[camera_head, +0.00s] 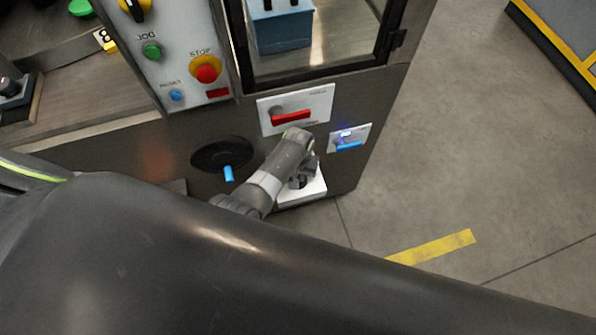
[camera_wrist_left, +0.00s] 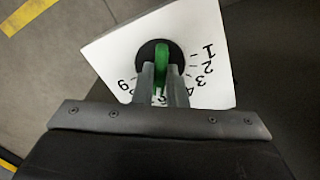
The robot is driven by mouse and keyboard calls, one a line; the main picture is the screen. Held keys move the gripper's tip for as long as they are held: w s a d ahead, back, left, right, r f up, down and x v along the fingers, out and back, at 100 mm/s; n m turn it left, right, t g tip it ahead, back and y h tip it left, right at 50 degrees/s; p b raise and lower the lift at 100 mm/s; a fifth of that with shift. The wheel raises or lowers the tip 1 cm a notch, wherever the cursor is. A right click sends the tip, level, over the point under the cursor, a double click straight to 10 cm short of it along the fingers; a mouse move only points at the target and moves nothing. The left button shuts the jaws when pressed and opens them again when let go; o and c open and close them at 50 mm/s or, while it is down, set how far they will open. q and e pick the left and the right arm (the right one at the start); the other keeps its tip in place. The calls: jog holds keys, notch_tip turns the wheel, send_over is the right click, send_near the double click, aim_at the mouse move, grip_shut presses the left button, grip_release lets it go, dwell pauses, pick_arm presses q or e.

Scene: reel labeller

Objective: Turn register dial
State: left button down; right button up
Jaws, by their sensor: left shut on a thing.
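The register dial is a green knob (camera_wrist_left: 161,64) on a round black base, set on a white plate (camera_wrist_left: 118,57) with black numbers. In the left wrist view my left gripper (camera_wrist_left: 161,82) is shut on the green knob, one finger on each side. In the head view the white plate (camera_head: 311,191) sits low on the machine front, and my left gripper (camera_head: 301,181) hides the knob. My right gripper is not in view.
Above the plate are a red handle (camera_head: 291,117) and a blue handle (camera_head: 349,146). A black handwheel with a blue grip (camera_head: 228,173) is at left. A red stop button (camera_head: 206,72) is higher up. Open floor (camera_head: 480,150) lies to the right.

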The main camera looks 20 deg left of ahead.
aim_at(298, 177)
pick_arm(q)
jog(key=shift+m+p, duration=0.4)
jog(key=shift+m, duration=0.6)
jog(key=c, duration=1.5)
grip_release()
jog(key=shift+o, duration=0.2)
jog(key=shift+r, duration=0.1)
jog(key=shift+r, duration=0.25)
notch_tip(298, 177, up, 17)
jog(key=p, duration=0.1)
jog(key=shift+f+p, duration=0.15)
jog(key=shift+p, duration=0.25)
